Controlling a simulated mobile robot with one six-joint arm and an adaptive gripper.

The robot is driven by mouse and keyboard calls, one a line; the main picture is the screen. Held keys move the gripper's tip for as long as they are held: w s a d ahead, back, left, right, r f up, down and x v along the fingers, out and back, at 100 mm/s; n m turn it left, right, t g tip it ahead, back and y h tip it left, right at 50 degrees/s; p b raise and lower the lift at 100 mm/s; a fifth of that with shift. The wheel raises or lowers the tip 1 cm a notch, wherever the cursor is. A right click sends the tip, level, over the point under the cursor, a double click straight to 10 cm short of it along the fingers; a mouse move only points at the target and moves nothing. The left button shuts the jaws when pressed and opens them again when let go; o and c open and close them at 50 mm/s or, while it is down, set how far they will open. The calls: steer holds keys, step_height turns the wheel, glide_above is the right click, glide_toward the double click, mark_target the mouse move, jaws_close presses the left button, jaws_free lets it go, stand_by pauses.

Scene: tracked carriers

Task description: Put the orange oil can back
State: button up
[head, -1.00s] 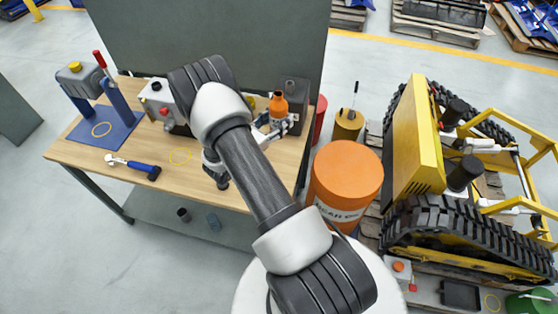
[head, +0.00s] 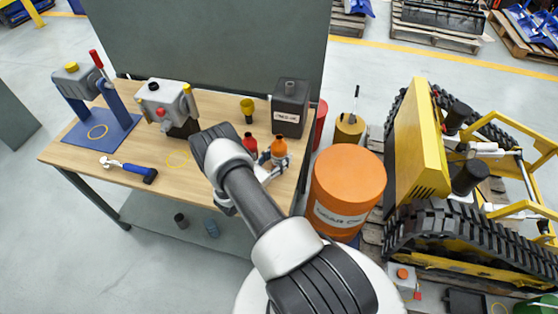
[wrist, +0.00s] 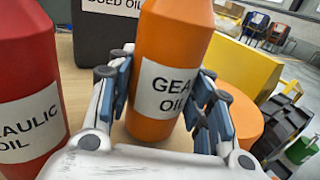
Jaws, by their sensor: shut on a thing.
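The orange oil can (head: 280,149), a bottle whose label reads "GEAR OIL" in the wrist view (wrist: 172,62), is upright at the right part of the workbench. My gripper (head: 270,166) is shut on it, with one blue-padded finger on each side low on the bottle in the wrist view (wrist: 163,98). The bottle's base is close to the bench top; I cannot tell whether it touches. A red oil bottle (head: 250,144) stands just left of it, and shows large at the left of the wrist view (wrist: 28,110).
An orange drum (head: 348,185) stands off the bench's right edge.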

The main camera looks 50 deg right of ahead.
steer(key=shift+f, duration=0.65)
steer(key=shift+f+b, duration=0.2)
steer(key=shift+b, duration=0.1)
steer(key=o, duration=1.2)
steer(key=shift+o, duration=0.2)
steer(key=shift+r, duration=0.1)
